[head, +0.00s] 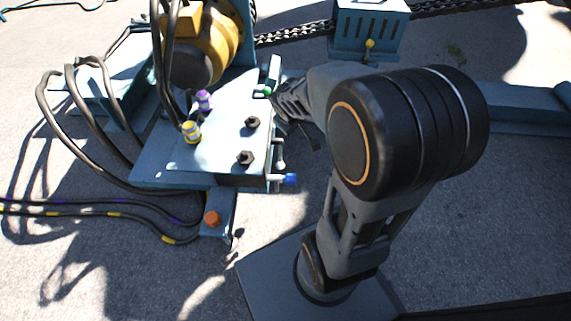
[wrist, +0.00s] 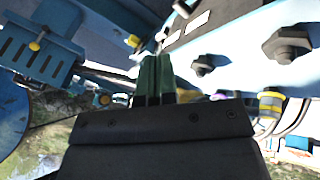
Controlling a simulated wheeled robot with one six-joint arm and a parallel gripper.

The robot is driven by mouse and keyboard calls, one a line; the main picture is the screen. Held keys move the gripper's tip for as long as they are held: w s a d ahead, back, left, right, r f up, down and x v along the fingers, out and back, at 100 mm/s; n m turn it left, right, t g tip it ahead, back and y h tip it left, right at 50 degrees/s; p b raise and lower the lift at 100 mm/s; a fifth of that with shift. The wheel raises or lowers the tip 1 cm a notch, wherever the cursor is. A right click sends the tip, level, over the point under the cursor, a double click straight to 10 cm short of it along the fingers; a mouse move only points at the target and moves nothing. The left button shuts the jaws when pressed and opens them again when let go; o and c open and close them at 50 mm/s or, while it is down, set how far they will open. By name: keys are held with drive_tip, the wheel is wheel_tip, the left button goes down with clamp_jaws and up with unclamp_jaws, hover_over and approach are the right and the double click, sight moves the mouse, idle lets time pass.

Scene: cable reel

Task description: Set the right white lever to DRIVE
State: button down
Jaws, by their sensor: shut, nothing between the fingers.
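The blue panel box (head: 215,140) stands left of my arm in the head view. On its right side, a small lever with a green knob (head: 267,91) shows at the far corner, and a pale lever with a blue tip (head: 288,179) sticks out at the near corner. I cannot tell which is the right white lever, nor read its setting. My gripper (head: 283,100) is by the far right corner of the box, partly hidden by my arm. In the wrist view its fingers (wrist: 155,80) are together and empty, close to the box; contact cannot be told.
Dark bolts (head: 252,122) and purple (head: 204,100) and yellow (head: 191,131) banded cable fittings stand on the box top. Thick black cables loop at the left. A blue vented box with a yellow knob (head: 370,44) stands behind. An orange knob (head: 212,218) sits low in front.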

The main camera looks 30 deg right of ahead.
drive_tip(key=w+d+f+n+t+p, duration=0.1)
drive_tip(key=w+d+f+n, duration=0.3)
drive_tip(key=w+d+f, duration=0.25)
drive_tip(key=n+y+p, duration=0.2)
drive_tip(key=n+y, duration=0.6)
approach(281, 168)
wheel_tip(281, 168, up, 3)
drive_tip(key=s, duration=0.1)
drive_tip(key=shift+d+r+g, duration=0.15)
drive_tip(key=shift+d+g, duration=0.25)
drive_tip(key=shift+d, duration=0.1)
drive_tip(key=b+x, duration=0.4)
drive_tip(key=x, duration=0.6)
drive_tip(key=shift+d, duration=0.15)
drive_tip(key=shift+b, duration=0.3)
